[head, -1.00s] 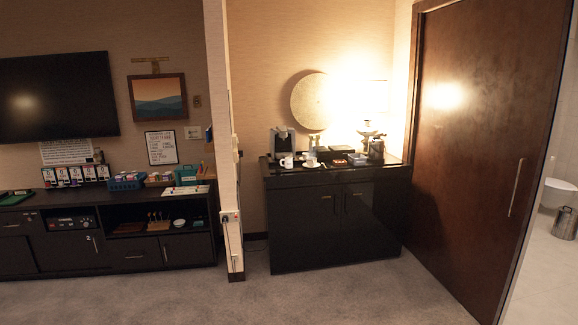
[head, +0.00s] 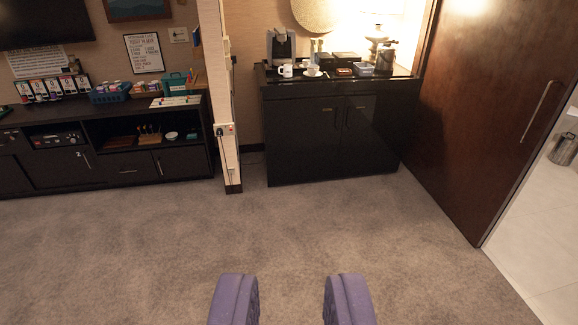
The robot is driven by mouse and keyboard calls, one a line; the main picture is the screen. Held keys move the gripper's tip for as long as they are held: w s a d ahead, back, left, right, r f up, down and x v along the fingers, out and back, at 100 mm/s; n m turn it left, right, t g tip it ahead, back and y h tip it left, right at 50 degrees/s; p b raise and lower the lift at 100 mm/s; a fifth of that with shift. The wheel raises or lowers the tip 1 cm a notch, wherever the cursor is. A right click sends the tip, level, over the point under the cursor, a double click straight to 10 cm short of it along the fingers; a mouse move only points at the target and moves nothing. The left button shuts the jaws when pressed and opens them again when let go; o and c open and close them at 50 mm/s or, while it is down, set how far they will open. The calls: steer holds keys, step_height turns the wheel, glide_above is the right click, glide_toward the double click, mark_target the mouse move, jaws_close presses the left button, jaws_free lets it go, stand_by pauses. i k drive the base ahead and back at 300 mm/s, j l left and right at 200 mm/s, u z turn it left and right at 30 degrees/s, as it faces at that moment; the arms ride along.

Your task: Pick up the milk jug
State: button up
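My gripper (head: 291,298) shows at the bottom of the head view as two purple fingers set wide apart, open and empty, far from the minibar. The dark minibar cabinet (head: 330,135) stands against the back wall. On its top are a white mug (head: 286,70), a white cup on a saucer (head: 312,71) and a metallic vessel (head: 387,57) at the right. The items are too small to tell which one is the milk jug.
A coffee machine (head: 281,46) stands at the minibar's left end, with a lamp behind at the right. A wall post (head: 226,120) and a long dark sideboard (head: 110,165) are to the left. A brown door (head: 490,110) is at the right. The carpet (head: 300,220) ahead is clear.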

mark_target(288, 71)
steer(key=i, duration=5.3)
steer(key=i+j+z, duration=0.2)
steer(key=i, duration=0.9)
